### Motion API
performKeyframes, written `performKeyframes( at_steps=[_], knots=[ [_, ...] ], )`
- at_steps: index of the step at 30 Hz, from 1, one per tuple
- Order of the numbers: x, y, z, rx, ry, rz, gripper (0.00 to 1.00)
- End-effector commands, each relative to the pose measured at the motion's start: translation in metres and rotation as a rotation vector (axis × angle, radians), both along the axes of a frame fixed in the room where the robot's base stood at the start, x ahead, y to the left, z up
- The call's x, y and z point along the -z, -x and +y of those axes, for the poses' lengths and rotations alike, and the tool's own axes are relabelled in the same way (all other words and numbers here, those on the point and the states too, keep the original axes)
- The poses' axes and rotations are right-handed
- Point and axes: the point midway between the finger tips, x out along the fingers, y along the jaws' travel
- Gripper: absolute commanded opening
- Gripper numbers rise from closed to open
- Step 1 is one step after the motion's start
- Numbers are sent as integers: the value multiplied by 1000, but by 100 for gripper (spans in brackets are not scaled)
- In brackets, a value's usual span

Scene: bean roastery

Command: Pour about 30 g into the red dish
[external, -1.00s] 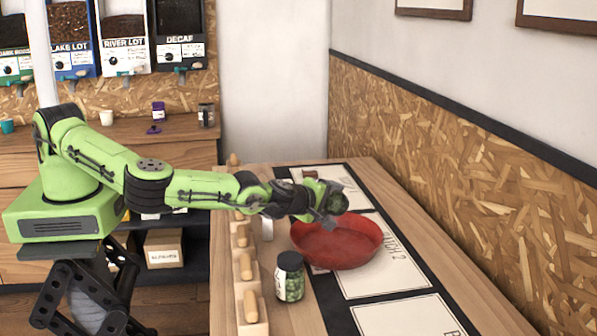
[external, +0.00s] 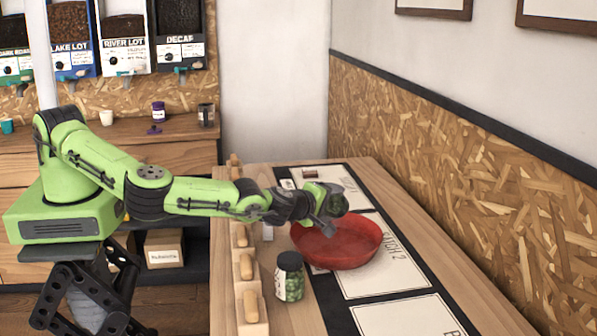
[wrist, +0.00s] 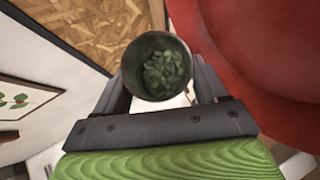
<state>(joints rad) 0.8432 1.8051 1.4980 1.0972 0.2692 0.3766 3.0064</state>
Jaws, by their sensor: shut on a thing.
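The red dish (external: 345,258) lies on the table on a white card, and it also shows at the right of the wrist view (wrist: 285,60). My gripper (external: 327,214) is over the far left part of the dish, shut on a dark, round container (external: 335,199). In the wrist view the container (wrist: 128,77) sits between the fingers with its mouth facing the camera and green beans (wrist: 167,73) inside. It seems tilted in the external view, though its exact angle is hard to tell. I see no beans falling or in the dish.
A lidded jar of green beans (external: 290,277) stands left of the dish near the table's front. Wooden-handled items (external: 248,270) line the left edge. White cards (external: 405,316) lie on a dark mat. The osb-panelled wall (external: 450,160) bounds the right.

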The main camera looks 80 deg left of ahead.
Motion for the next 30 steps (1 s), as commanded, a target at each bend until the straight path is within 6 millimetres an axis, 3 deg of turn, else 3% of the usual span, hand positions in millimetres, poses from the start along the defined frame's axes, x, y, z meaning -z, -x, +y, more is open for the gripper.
performKeyframes(
  at_steps=[30],
  knots=[
    [4,0,-2,1,-62,-7,34]
  ],
)
